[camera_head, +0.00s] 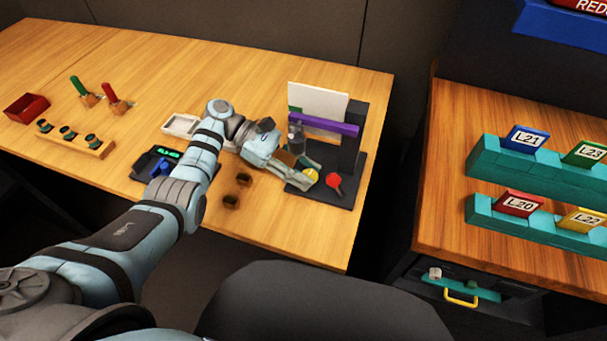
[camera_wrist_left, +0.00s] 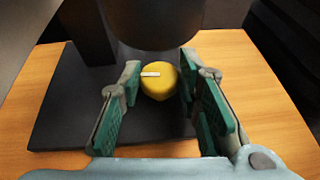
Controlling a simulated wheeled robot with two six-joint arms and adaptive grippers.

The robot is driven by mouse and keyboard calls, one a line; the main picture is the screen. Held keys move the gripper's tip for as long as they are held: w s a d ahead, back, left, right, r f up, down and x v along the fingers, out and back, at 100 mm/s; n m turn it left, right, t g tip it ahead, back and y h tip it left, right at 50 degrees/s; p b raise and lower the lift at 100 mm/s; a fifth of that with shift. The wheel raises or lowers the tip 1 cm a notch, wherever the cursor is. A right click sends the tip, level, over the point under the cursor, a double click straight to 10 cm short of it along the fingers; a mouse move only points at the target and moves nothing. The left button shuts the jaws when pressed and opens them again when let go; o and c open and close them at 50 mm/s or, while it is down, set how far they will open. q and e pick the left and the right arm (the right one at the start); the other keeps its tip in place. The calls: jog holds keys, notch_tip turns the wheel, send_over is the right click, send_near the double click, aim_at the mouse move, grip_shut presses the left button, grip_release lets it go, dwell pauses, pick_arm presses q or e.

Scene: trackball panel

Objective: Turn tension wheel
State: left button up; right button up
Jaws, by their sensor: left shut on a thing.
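The yellow tension wheel (camera_head: 312,174) is on the dark base of the trackball panel (camera_head: 338,197), near its front. In the left wrist view the wheel (camera_wrist_left: 161,82) is round, with a short white mark pointing left. My left gripper (camera_wrist_left: 160,76) is shut on the wheel, one green-padded finger on each side of it. In the head view this gripper (camera_head: 309,176) reaches over the panel from the left and partly hides it. My right gripper is not in view.
A red round part (camera_head: 333,181) sits just right of the wheel. A purple bar (camera_head: 323,123) and white board (camera_head: 318,101) stand behind. A dark block hangs close above the wheel in the wrist view.

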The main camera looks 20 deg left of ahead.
pick_arm(q)
jog(key=shift+f, duration=0.1)
dwell(0.3)
jog(key=o, duration=0.8)
jog(key=shift+a, duration=0.3)
jog(key=v, duration=0.7)
